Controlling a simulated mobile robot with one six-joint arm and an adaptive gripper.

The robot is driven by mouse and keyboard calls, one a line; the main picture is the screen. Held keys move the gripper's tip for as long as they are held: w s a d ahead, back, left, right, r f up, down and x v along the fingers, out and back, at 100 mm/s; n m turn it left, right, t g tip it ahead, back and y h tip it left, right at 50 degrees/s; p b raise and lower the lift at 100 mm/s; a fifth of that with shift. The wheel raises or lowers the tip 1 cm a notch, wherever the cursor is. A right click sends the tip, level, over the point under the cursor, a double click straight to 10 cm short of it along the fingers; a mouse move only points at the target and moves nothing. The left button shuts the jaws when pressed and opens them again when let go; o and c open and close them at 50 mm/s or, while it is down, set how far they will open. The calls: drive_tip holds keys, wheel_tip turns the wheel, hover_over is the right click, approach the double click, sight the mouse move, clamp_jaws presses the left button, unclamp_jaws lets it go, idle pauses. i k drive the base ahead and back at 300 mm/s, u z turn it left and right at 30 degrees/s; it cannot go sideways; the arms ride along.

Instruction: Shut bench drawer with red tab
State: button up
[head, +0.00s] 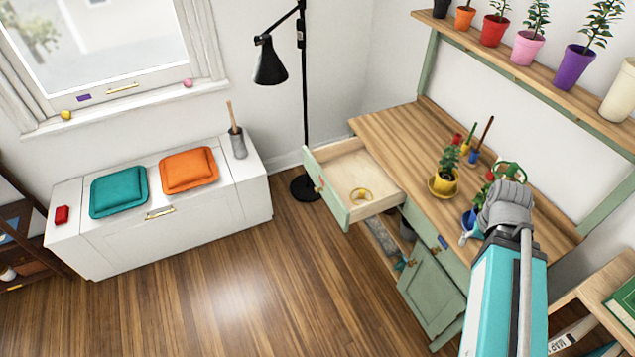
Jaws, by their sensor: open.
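The green bench drawer (338,206) is pulled well out at the left end of the wooden-topped bench (385,130). Its front faces left and carries a small brass knob and what looks like a small red tab (322,182). My gripper (505,195) is at the end of my teal arm, over the right part of the bench and well apart from the drawer. It is open, though its fingers are mostly hidden by my grey wrist.
Another drawer (427,232) with a blue tab is shut, above a cupboard door (432,290). A potted plant (443,180) stands on the bench. A black floor lamp (304,100) stands behind the open drawer. The floor (250,290) in front is clear.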

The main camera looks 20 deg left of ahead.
sight(336, 169)
drive_tip(key=u, duration=1.1)
